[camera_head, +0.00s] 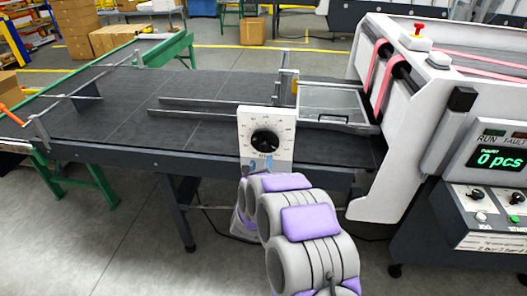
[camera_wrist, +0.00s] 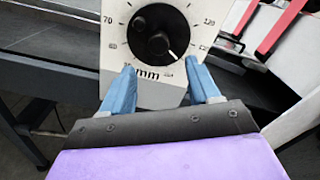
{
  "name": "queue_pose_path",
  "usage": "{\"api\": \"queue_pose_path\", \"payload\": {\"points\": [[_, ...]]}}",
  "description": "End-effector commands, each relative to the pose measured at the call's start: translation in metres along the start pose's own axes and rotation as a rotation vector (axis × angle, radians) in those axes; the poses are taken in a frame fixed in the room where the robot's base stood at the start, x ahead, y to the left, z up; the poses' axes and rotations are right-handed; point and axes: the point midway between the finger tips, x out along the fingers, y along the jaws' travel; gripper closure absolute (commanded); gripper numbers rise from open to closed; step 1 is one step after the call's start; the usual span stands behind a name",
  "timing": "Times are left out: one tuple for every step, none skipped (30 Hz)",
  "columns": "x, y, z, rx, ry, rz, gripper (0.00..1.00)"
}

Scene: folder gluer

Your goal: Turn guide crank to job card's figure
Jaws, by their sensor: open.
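The guide crank is a black round knob (camera_head: 265,141) on a white dial plate (camera_head: 246,123) at the front edge of the machine's dark table. In the wrist view the knob (camera_wrist: 158,36) has a small round handle at its upper left and a white pointer mark toward the lower right. The dial plate (camera_wrist: 115,50) shows figures such as 70 and 120 and the letters "mm". My gripper (camera_wrist: 163,82) is open and empty, its two blue fingers just below the knob, apart from it. In the head view my arm hides the gripper partly. I see no job card I can read.
Metal guide rails (camera_head: 200,108) lie on the dark table (camera_head: 110,115) behind the dial. The white machine (camera_head: 410,120) stands at the right, with a display (camera_head: 498,160) reading 0 pcs. The floor at the left front is clear.

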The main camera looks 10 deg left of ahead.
Motion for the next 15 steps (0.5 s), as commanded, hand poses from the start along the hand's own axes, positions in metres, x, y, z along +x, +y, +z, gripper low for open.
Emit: {"api": "queue_pose_path", "payload": {"points": [[0.009,0.0,-0.001,-0.002,0.0,-0.002,0.39],[0.015,0.001,-0.001,-0.002,0.0,-0.002,0.39],[0.021,0.001,-0.001,-0.003,-0.001,-0.001,0.39],[0.025,0.002,-0.001,-0.004,-0.001,-0.001,0.39],[0.03,0.002,-0.002,-0.004,-0.001,0.0,0.39],[0.036,0.002,-0.002,-0.003,0.001,-0.001,0.39],[0.041,0.001,-0.002,-0.003,0.001,-0.002,0.39],[0.045,0.001,-0.001,-0.002,0.0,-0.002,0.39],[0.051,0.001,0.0,-0.002,-0.001,-0.002,0.39],[0.054,0.001,-0.001,-0.003,-0.002,-0.001,0.39],[0.058,0.001,-0.001,-0.003,-0.001,-0.001,0.39],[0.063,0.0,-0.001,-0.002,0.0,-0.001,0.39],[0.066,0.0,-0.001,-0.002,0.0,-0.001,0.39],[0.069,0.0,-0.001,-0.002,0.001,-0.001,0.39],[0.072,0.0,-0.001,-0.002,0.001,0.0,0.39]]}}
